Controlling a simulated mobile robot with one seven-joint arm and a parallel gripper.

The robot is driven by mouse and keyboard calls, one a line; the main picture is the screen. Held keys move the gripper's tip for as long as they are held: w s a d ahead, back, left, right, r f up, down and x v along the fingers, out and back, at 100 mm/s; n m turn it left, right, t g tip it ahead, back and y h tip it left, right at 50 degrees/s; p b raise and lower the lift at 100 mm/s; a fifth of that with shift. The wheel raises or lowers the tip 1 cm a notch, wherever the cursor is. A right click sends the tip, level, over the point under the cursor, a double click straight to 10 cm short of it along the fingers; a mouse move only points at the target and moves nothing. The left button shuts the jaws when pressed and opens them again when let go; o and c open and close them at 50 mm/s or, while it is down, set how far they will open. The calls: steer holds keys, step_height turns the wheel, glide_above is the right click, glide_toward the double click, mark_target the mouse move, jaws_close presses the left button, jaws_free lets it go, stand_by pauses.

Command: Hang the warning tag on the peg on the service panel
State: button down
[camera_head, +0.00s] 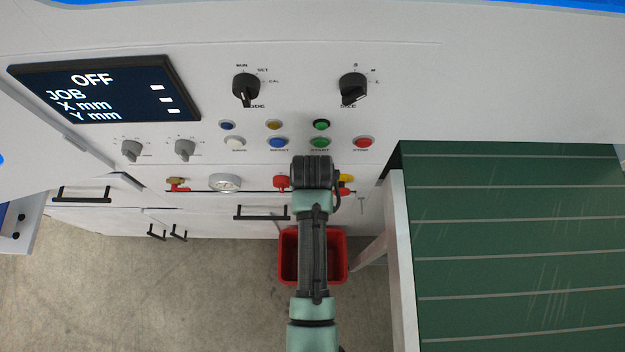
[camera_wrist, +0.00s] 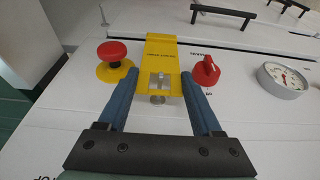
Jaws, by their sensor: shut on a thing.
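My gripper (camera_wrist: 160,73) has its blue fingers closed on the sides of the yellow warning tag (camera_wrist: 160,52). The tag points away from me, with small dark print and a grey metal piece at its near end. What that metal piece belongs to, I cannot tell. A thin metal pin, which looks like the peg (camera_wrist: 103,14), stands on the white service panel (camera_wrist: 230,50) at the upper left of the wrist view, apart from the tag. It seems to show in the head view (camera_head: 361,202) too. There my arm hides the fingers and the tag.
A red mushroom button (camera_wrist: 112,50) on a yellow base is left of the tag. A red rotary handle (camera_wrist: 206,70) is close on the right, with a gauge (camera_wrist: 283,79) beyond. A red bin (camera_head: 341,255) stands below my arm; a green conveyor (camera_head: 510,240) lies right.

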jaws_free()
steer(key=shift+r, duration=0.1)
